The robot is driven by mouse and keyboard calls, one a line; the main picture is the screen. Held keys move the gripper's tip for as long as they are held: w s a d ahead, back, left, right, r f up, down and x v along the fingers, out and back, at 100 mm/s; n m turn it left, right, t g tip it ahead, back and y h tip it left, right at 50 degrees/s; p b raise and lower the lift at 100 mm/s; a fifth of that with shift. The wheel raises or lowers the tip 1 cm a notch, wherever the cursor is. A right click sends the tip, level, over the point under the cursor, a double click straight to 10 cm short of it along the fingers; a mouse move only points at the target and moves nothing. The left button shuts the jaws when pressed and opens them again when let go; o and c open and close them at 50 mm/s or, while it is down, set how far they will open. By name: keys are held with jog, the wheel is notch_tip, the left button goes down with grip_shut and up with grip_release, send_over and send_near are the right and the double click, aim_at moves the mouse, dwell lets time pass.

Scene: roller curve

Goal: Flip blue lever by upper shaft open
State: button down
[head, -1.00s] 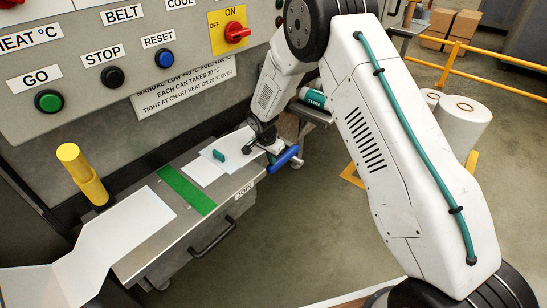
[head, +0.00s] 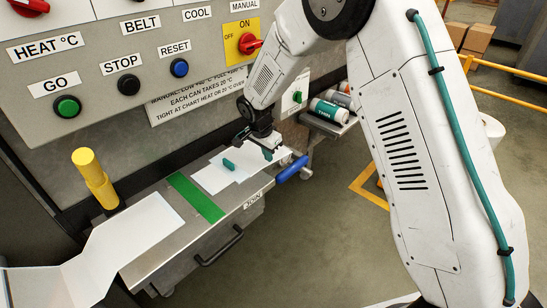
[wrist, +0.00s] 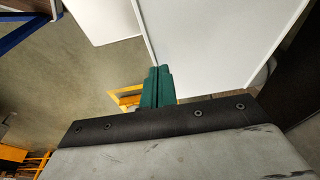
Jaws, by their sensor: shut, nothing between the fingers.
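The blue lever (head: 292,168) sticks out from the right end of the metal bench, low and slanting, in the head view. The upper shaft is not clearly visible.
White sheets (head: 208,178) and a small teal piece (head: 229,164) lie on the bench beside a green strip (head: 196,198). A yellow post (head: 95,180) stands at left. The control panel (head: 110,65) rises behind. A cart with cans (head: 333,108) is at right.

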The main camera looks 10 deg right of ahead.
jog(key=shift+s+a+r, duration=0.1)
jog(key=shift+r, duration=0.05)
jog(key=s+d+r+n, duration=0.2)
jog(key=s+d+r, duration=0.4)
jog(key=r, duration=0.4)
jog(key=s+d+r+n, duration=0.2)
jog(key=s+d+r, duration=0.2)
jog(key=s+r, duration=0.55)
jog(key=s+d+r+n, duration=0.1)
jog(key=s+r+n, duration=0.1)
jog(key=s, duration=0.6)
jog(key=s+d+r+n+y, duration=0.1)
jog(key=s+d+r+n, duration=0.1)
jog(key=s, duration=0.7)
jog(key=s+d+r+n+y, duration=0.1)
jog(key=s+r+n, duration=0.1)
jog(key=s, duration=0.7)
jog(key=shift+d+n, duration=0.3)
jog(key=shift+n, duration=0.1)
jog(key=shift+s, duration=0.1)
